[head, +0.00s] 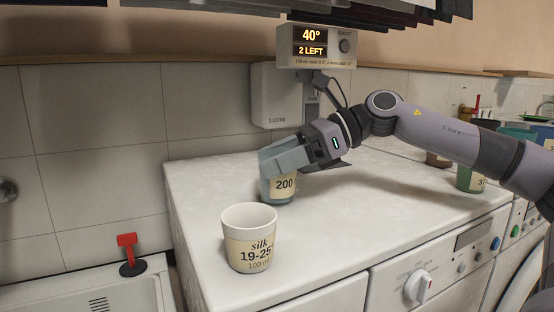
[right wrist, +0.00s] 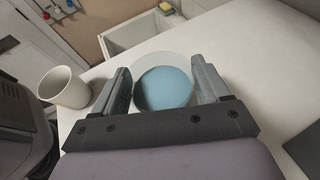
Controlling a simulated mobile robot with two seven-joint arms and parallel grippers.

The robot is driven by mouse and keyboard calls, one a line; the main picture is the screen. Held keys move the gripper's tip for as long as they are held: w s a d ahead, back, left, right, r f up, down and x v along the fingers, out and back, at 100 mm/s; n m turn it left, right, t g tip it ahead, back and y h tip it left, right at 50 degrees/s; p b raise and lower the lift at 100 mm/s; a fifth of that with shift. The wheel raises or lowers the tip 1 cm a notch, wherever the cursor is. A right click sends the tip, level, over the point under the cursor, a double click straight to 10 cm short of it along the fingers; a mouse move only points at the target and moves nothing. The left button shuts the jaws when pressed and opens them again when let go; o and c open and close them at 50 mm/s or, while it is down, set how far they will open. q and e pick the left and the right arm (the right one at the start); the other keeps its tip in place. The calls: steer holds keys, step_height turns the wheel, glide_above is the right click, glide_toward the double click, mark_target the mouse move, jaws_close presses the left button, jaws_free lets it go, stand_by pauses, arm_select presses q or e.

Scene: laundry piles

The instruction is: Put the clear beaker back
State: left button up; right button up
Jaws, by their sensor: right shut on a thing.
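The clear beaker (head: 284,187), with a label reading 200, stands on or just above the white machine top. Blue contents show inside the beaker (right wrist: 163,88) in the right wrist view. My right gripper (head: 272,163) is shut on it from above, one finger on each side. The fingers hide part of its rim in the head view. The fingers of my right gripper (right wrist: 160,80) also flank it in the right wrist view. I cannot tell whether its base touches the surface. My left gripper is not in view.
A white cup (head: 249,238) labelled silk 19-25 stands nearer the front. A green cup (head: 471,180) and other containers stand to the right. A white wall unit (head: 276,97) marked 1 LITRE hangs behind, below a display (head: 312,44). A sink (head: 90,290) lies left.

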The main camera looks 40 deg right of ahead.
steer(key=shift+f, duration=0.15)
steer(key=o, duration=1)
steer(key=shift+o, duration=0.2)
steer(key=shift+r, duration=0.25)
steer(key=shift+s+d, duration=0.1)
steer(key=shift+d, duration=0.05)
steer(key=shift+s+d+b, duration=0.2)
steer(key=shift+d+b, duration=0.05)
steer(key=shift+b, duration=0.25)
steer(key=b+v, duration=0.2)
steer(key=v, duration=0.3)
steer(key=shift+s+d+b, duration=0.1)
steer(key=shift+d+b, duration=0.1)
steer(key=shift+b, duration=0.2)
steer(key=v, duration=0.5)
steer(key=shift+s+d+r+b, duration=0.1)
steer(key=shift+s+r+b, duration=0.1)
steer(key=shift+r+b, duration=0.15)
